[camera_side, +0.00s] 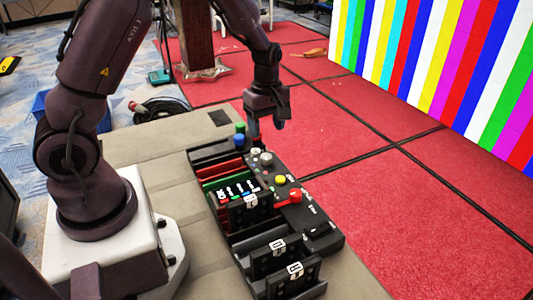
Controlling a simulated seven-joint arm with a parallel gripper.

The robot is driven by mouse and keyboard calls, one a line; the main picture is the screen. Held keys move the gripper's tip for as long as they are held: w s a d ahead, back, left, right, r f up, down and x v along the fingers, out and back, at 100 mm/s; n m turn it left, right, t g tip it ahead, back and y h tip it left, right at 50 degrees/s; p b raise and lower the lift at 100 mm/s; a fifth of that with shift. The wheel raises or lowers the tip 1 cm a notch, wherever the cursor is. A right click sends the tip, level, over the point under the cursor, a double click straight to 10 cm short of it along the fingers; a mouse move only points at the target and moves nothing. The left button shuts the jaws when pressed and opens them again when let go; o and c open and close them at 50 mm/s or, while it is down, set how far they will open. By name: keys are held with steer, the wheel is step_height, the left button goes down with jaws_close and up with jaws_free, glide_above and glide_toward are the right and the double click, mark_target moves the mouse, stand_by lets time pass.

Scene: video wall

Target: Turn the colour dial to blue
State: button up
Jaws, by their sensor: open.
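A black control console (325,238) lies on the tan table. Its right-hand panel carries a grey round knob (266,158), a yellow round button (281,180) and a red knob (295,195). I cannot tell for sure which control is the colour dial or where it points; the labels are too small to read. My gripper (267,126) is open, pointing down above the far end of the console, beyond the grey knob. It looks apart from the knob and holds nothing that I can see.
Blue (239,139) and green pieces stand at the console's far left. Red, green and black slabs with numbered blocks (278,248) fill its left side. A video wall (450,65) with coloured stripes stands at right. Red floor (420,215) lies open between.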

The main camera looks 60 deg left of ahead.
mark_target(266, 156)
step_height(266, 156, down, 9)
steer(key=shift+r, duration=0.15)
steer(key=c, duration=0.9)
